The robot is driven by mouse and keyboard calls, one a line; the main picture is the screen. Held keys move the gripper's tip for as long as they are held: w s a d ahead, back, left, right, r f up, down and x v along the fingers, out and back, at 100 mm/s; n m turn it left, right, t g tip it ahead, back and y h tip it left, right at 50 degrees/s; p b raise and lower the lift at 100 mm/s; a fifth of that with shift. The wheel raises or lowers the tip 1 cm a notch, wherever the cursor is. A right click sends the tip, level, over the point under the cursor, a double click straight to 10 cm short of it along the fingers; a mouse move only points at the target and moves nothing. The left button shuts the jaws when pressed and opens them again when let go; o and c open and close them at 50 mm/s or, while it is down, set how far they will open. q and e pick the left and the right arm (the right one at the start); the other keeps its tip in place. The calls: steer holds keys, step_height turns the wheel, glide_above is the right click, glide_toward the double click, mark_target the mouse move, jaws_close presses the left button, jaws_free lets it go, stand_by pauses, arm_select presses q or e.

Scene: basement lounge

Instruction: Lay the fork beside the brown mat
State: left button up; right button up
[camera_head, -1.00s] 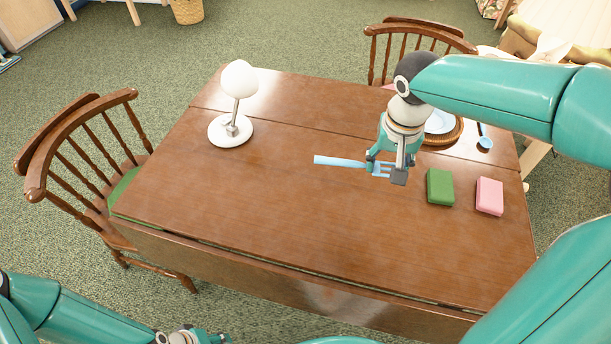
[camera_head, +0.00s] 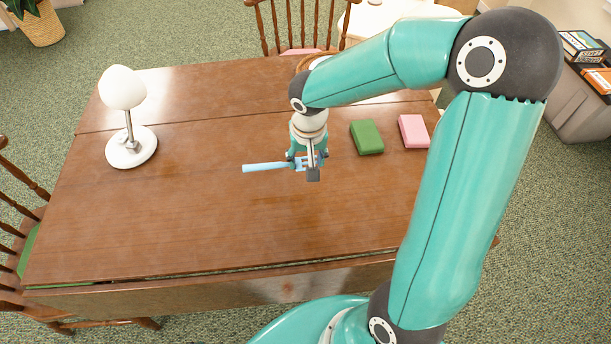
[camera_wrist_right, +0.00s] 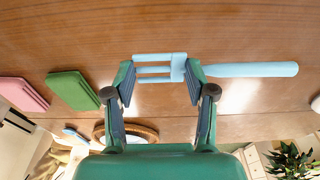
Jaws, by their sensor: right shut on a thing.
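My right gripper (camera_head: 308,165) is shut on the light blue fork (camera_head: 264,167), near its tines, over the middle of the table. The handle points left in the head view. In the wrist view the fork (camera_wrist_right: 250,69) lies across between the fingers, with the handle to the right. I cannot tell how far it is above the wood. The round brown mat (camera_head: 305,62) is mostly hidden behind my right arm in the head view. Its rim (camera_wrist_right: 153,133) also shows in the wrist view, beyond the gripper and apart from the fork. My left gripper is out of view.
A green block (camera_head: 366,137) and a pink block (camera_head: 414,131) lie right of the gripper. A white lamp (camera_head: 130,120) stands at the table's left. A light blue utensil (camera_wrist_right: 75,133) lies near the mat. The table's front middle is clear.

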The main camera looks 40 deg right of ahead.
steer(key=shift+f+b, duration=0.45)
steer(key=shift+f, duration=2.9)
steer(key=shift+f, duration=0.1)
steer(key=o, duration=1)
